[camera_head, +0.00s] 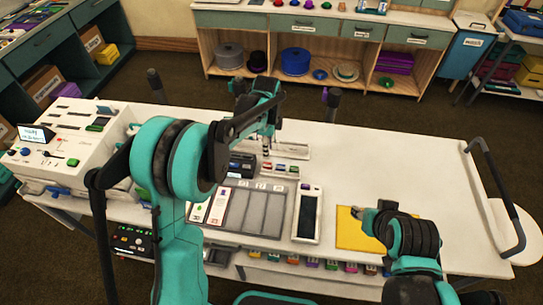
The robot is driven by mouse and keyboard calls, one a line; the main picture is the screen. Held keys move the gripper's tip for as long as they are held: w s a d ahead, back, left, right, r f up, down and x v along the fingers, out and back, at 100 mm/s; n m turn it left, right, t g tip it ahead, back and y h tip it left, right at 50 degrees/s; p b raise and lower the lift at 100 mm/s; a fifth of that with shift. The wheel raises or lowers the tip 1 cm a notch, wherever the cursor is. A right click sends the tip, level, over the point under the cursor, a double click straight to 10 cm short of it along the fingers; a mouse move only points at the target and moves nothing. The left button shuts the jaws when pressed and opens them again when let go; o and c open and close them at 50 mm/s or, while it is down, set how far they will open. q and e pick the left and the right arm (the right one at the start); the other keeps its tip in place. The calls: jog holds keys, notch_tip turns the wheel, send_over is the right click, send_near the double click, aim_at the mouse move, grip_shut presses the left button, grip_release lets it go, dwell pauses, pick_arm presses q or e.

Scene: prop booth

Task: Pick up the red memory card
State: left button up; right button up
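A small red piece (280,168), which looks like the red memory card, lies in a row of small coloured pieces near the middle of the white cart top. My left gripper (266,154) points down just above the left end of this row. Its fingertips look close together, but they are too small to tell whether they are shut or touch anything. My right gripper (362,212) is low over the yellow mat (353,236) at the right. Its fingers are partly hidden by its own arm, and nothing is seen in it.
A grey sectioned tray (238,222) and a white tablet-like device (308,215) lie in front of the row. A dark box (242,164) stands left of it. A white console (70,140) fills the cart's left end. The cart top at the back right is clear.

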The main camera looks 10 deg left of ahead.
aim_at(267, 167)
pick_arm(q)
notch_tip(267, 167, down, 3)
jog(key=shift+s+r+b, duration=0.1)
jog(key=shift+b, duration=0.3)
notch_tip(267, 167, down, 5)
jog(key=shift+a+r+b, duration=0.1)
jog(key=shift+b, duration=0.65)
grip_shut()
